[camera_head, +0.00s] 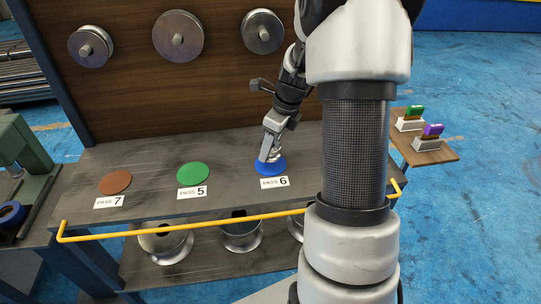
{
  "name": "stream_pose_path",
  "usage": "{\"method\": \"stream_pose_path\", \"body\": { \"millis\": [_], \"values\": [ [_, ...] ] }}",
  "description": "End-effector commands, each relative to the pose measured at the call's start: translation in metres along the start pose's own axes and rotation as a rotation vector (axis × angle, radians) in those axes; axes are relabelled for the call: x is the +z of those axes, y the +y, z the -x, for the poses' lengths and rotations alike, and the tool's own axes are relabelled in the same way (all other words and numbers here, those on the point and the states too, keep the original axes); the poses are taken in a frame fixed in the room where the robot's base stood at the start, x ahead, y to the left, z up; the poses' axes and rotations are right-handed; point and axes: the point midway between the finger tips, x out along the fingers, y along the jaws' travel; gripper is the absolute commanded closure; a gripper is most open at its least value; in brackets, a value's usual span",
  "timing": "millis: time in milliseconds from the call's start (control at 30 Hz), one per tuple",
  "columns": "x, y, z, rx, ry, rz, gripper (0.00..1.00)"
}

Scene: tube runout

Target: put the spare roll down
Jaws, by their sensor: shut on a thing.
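My gripper (268,153) points down over the blue round pad (270,170) on the grey bench, behind the card reading PASS 6 (274,182). It is shut on a small silvery metal piece, which I take to be the spare roll (275,158). The roll is mostly hidden by the fingers and sits at or just above the pad; I cannot tell whether it touches. A green pad (192,173) lies behind the card PASS 5 (192,191). A brown pad (115,182) lies behind the card PASS 7 (109,202).
A yellow rail (210,219) runs along the bench's front edge. Several large metal rolls (178,36) hang on the back board, and others (166,245) sit on the lower shelf. A side table (432,155) at right holds green (414,111) and purple (433,130) items in blocks.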

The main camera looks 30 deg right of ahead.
Motion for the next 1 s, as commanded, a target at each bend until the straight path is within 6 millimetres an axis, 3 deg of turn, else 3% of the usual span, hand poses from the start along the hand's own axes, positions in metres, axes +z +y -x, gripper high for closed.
{"method": "stream_pose_path", "body": {
  "millis": [200,567,600,700,1000],
  "values": [
    [-0.008,0.0,-0.028,0.001,0.0,0.0,0.93],
    [-0.008,0.0,-0.032,0.0,0.0,0.002,0.93],
    [-0.009,0.001,-0.032,0.002,0.001,0.002,0.51],
    [-0.009,0.001,-0.032,0.002,0.001,0.002,0.35],
    [-0.008,0.001,-0.03,0.001,0.0,0.001,0.35]
  ]
}}
